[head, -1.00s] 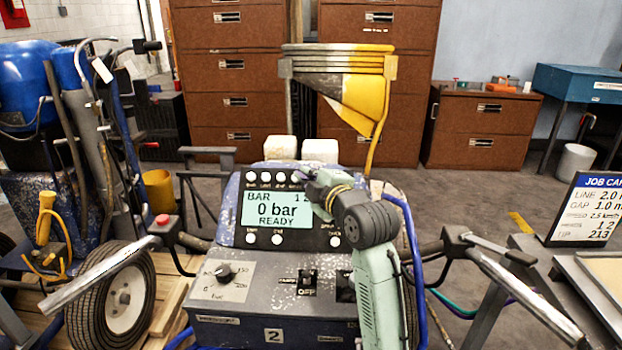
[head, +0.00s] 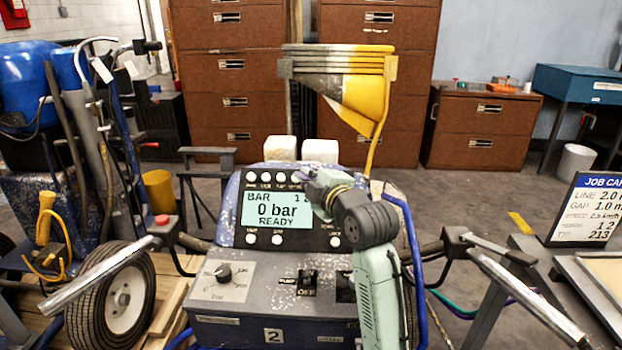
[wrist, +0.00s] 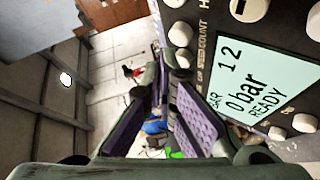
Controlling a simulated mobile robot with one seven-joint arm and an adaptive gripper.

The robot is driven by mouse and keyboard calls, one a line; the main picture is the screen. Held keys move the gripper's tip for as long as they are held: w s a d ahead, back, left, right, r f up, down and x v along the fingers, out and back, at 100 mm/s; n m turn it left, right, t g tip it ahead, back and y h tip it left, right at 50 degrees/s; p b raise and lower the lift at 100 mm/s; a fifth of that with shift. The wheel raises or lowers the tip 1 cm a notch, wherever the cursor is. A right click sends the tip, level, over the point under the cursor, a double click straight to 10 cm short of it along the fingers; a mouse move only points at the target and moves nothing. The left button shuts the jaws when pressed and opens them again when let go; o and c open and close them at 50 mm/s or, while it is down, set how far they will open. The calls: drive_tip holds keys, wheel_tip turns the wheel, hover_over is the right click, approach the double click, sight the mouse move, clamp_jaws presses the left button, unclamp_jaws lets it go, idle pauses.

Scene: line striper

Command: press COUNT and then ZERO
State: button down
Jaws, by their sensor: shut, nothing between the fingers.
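The grey control panel's screen (head: 277,210) reads BAR, 12, 0 bar and READY; it also shows in the wrist view (wrist: 253,87). White round buttons line the panel. The COUNT label stands beside a white button (wrist: 180,33) of the top row in the wrist view. A lower-right button (head: 335,242) has a label too small to read surely, so I cannot tell which button is ZERO. My gripper (head: 314,186) is shut and empty, over the panel's upper right. In the wrist view its fingertips (wrist: 165,76) are near the top-row buttons; contact cannot be told.
Below the screen are a pressure knob (head: 222,273) and switches (head: 306,283). A red button (head: 162,220) sits by the left handlebar (head: 105,272). A job card (head: 583,210) stands at right. A yellow funnel-shaped part (head: 362,95) rises behind the panel.

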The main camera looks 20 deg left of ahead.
drive_tip(key=shift+w+a+f+b, duration=0.1)
drive_tip(key=shift+w+f+b, duration=0.15)
drive_tip(key=shift+f+b, duration=0.05)
drive_tip(key=shift+w+a+f+b, duration=0.1)
drive_tip(key=shift+w+f+b, duration=0.2)
drive_tip(key=shift+b, duration=0.05)
idle(1.0)
drive_tip(key=shift+r, duration=0.1)
drive_tip(key=shift+s+d+r, duration=0.2)
drive_tip(key=shift+s+r, duration=0.3)
drive_tip(key=shift+s, duration=0.05)
drive_tip(key=shift+s+d+r+p, duration=0.25)
drive_tip(key=shift+s+r+p, duration=0.4)
drive_tip(key=shift+s+r, duration=0.25)
drive_tip(key=shift+s+d+r+p, duration=0.25)
drive_tip(key=shift+s+r+p, duration=0.35)
drive_tip(key=shift+s+r, duration=0.25)
idle(2.7)
